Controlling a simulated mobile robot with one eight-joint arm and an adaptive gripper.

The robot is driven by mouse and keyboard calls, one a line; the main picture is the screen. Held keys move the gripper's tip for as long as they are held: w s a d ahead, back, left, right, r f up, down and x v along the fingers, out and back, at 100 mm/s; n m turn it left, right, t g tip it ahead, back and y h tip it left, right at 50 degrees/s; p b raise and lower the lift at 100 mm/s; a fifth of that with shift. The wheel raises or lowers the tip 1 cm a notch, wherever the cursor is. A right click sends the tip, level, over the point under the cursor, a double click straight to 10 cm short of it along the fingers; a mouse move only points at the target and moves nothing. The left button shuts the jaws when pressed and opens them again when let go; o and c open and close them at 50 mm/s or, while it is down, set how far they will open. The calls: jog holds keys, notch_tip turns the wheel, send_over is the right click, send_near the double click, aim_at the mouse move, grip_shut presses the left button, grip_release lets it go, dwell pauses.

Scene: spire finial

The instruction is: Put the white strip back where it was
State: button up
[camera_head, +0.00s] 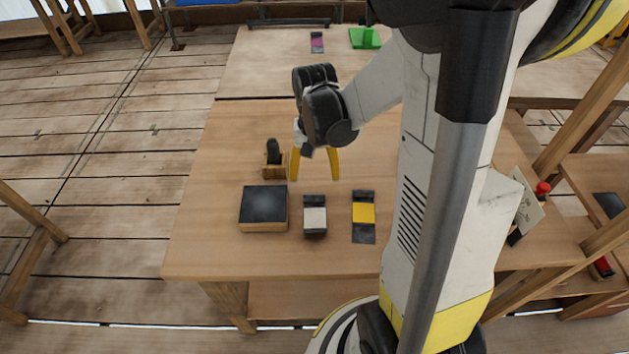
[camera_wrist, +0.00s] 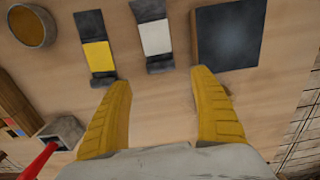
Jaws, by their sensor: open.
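The white strip (camera_head: 315,218) lies across a dark grey slab on the front part of the wooden table. It also shows in the wrist view (camera_wrist: 156,38), near the top middle. A similar dark slab with a yellow strip (camera_head: 363,213) lies to its right in the head view. My gripper (camera_head: 315,179) is open and empty, fingers pointing down, above the table and just behind the white strip's slab in the head view. In the wrist view the fingertips (camera_wrist: 160,76) are apart, with bare table between them.
A dark-topped square block (camera_head: 263,207) lies left of the white strip. A small wooden stand with a black knob (camera_head: 273,160) is behind it. A pink strip (camera_head: 317,42) and green tray (camera_head: 365,38) are on the far table.

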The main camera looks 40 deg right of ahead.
jog(key=s+a+r+n+t, duration=0.3)
jog(key=a+r, duration=0.3)
jog(key=r, duration=0.1)
jog(key=s+a+r+n+t, duration=0.3)
jog(key=s+a+r+t, duration=0.1)
jog(key=a+r, duration=0.3)
jog(key=shift+r+n, duration=0.35)
jog(key=shift+n, duration=0.05)
jog(key=shift+a, duration=0.1)
dwell(0.4)
